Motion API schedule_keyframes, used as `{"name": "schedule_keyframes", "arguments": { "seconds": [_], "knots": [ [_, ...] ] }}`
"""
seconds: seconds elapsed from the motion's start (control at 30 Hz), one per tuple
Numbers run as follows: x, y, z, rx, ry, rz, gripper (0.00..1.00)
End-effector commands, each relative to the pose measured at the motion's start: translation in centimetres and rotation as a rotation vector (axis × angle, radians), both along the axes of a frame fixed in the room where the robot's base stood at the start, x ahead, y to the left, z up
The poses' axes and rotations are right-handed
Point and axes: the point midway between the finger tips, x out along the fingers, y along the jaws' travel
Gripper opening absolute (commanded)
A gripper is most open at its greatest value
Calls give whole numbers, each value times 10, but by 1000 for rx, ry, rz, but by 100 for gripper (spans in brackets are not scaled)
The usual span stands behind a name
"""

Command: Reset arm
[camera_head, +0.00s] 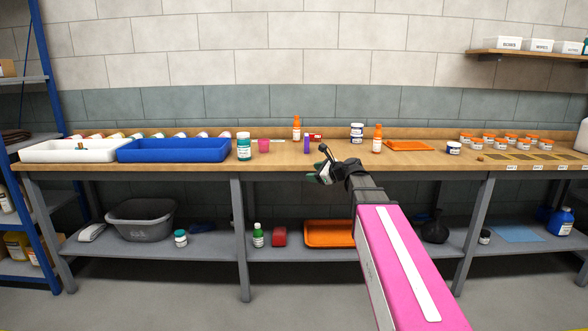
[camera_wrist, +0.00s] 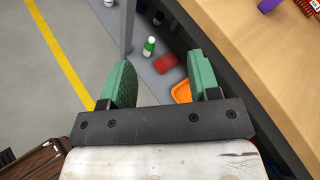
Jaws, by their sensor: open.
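My gripper (camera_head: 326,168) is in front of the workbench's front edge, at about the height of the bench top, at the end of my pink arm. In the wrist view its two green fingers (camera_wrist: 158,86) stand wide apart with nothing between them. Past the fingers I see the floor and the lower shelf, with a green-capped bottle (camera_wrist: 149,46), a red item (camera_wrist: 166,62) and part of an orange tray (camera_wrist: 181,92).
The wooden bench (camera_head: 330,157) runs across the view. It holds a white tray (camera_head: 70,151), a blue tray (camera_head: 173,150), a teal-capped jar (camera_head: 244,147), a pink cup (camera_head: 264,146), an orange bottle (camera_head: 377,139) and an orange tray (camera_head: 408,145). A grey basin (camera_head: 141,220) is below.

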Motion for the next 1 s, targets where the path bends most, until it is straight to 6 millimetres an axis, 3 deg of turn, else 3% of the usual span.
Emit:
{"name": "schedule_keyframes", "arguments": {
  "seconds": [0.27, 0.4, 0.6, 0.8, 0.9, 1.0],
  "knots": [
    [-67, -12, -129, -556, -103, 272, 56],
    [-115, -28, -199, -864, -156, 524, 56],
    [-190, -62, -278, -1210, -214, 972, 56],
    [-247, -93, -321, -1382, -247, 1375, 56],
    [-261, -101, -330, -1410, -255, 1485, 56],
    [-261, -101, -330, -1410, -255, 1485, 56]
  ]
}}
